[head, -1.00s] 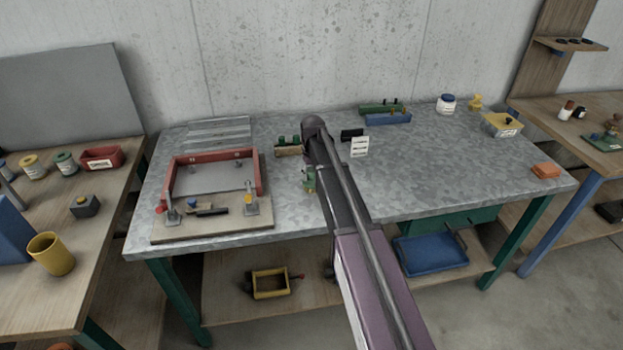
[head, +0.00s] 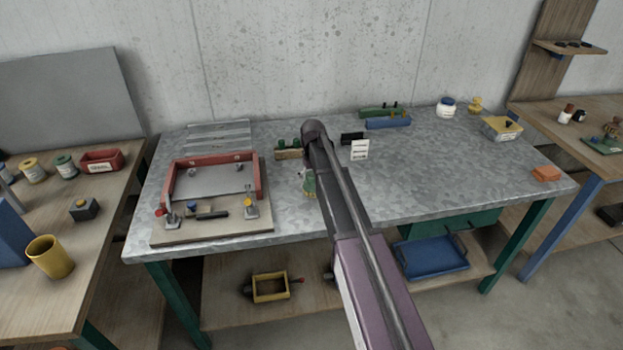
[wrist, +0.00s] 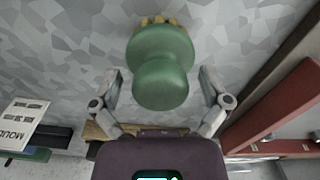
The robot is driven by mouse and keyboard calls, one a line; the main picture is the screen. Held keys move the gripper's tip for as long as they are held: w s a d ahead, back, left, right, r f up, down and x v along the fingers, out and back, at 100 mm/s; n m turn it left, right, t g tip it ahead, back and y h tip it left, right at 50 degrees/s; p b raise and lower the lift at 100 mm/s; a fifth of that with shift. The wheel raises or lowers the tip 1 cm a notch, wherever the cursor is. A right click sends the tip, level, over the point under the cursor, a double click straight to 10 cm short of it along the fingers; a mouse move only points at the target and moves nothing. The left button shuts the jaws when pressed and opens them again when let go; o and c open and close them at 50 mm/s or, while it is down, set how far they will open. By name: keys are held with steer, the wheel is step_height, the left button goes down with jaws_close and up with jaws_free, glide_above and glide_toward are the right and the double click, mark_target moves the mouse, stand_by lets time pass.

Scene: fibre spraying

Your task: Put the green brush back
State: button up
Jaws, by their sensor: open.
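The green brush (wrist: 161,62) has a rounded green knob and handle, with yellowish bristles just showing at its far edge in the wrist view. It stands on the grey metal bench top, and it also shows beside my arm in the head view (head: 309,185). My gripper (wrist: 160,88) is open, with one finger on each side of the brush. I see a gap between each finger and the brush. In the head view my arm hides most of the gripper. A small wooden holder with green items (head: 288,152) stands behind the brush, partly hidden by my arm.
A red frame mould (head: 257,178) on a board lies left of the brush. A white label card (head: 360,150) and a black block (head: 352,137) stand right of my arm. Green (head: 376,112) and blue (head: 388,123) blocks lie at the back. The bench's right half is mostly clear.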

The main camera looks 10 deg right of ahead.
step_height(320, 180, up, 12)
steer(key=p, duration=1.2)
steer(key=shift+r, duration=0.15)
stand_by(0.8)
steer(key=s+m, duration=0.2)
steer(key=s, duration=2.7)
steer(key=shift+m, duration=0.3)
